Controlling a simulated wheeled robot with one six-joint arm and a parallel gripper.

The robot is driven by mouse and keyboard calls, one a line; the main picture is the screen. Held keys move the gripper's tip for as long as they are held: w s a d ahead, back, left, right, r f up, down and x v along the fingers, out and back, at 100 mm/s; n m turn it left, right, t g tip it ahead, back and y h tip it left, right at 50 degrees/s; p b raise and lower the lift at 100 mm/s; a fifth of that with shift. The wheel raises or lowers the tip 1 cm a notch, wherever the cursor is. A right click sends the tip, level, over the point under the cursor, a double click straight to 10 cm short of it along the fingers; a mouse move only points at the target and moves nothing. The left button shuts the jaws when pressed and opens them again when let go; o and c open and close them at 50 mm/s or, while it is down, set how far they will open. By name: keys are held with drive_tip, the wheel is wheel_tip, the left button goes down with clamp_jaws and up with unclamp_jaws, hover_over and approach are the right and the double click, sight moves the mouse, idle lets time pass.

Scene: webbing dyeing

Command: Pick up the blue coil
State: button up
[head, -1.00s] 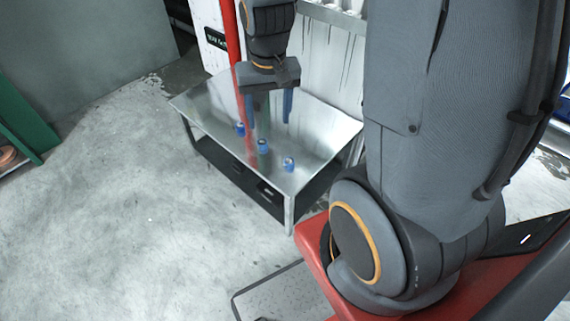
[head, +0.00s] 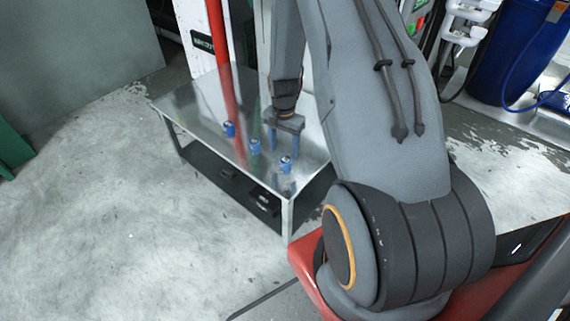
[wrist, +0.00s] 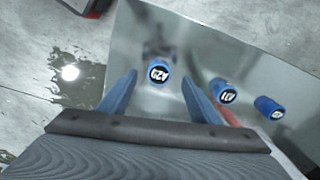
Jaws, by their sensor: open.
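Three small blue coils with white labelled tops stand in a row on a shiny metal table. In the head view they are the left coil (head: 229,129), the middle coil (head: 255,146) and the right coil (head: 286,164). My gripper (head: 285,142) is open and empty above the table, just behind the right coil in the picture. In the wrist view, one coil with a top reading like "A29" (wrist: 158,72) shows between and beyond my two blue fingers. The other two, a second coil (wrist: 222,91) and a third coil (wrist: 269,107), lie to the right.
The metal table (head: 190,98) has bare room around the row and a dark lower shelf. A red post (head: 217,40) stands at its back. Concrete floor lies open to the left. A blue barrel (head: 515,55) stands at the upper right.

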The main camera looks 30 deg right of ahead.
sight(285, 160)
drive_tip(key=f, duration=0.5)
drive_tip(key=shift+w+d+f, duration=0.15)
drive_tip(key=shift+d+f, duration=0.1)
drive_tip(key=shift+f, duration=0.05)
drive_tip(key=shift+c, duration=0.5)
drive_tip(key=c, duration=1)
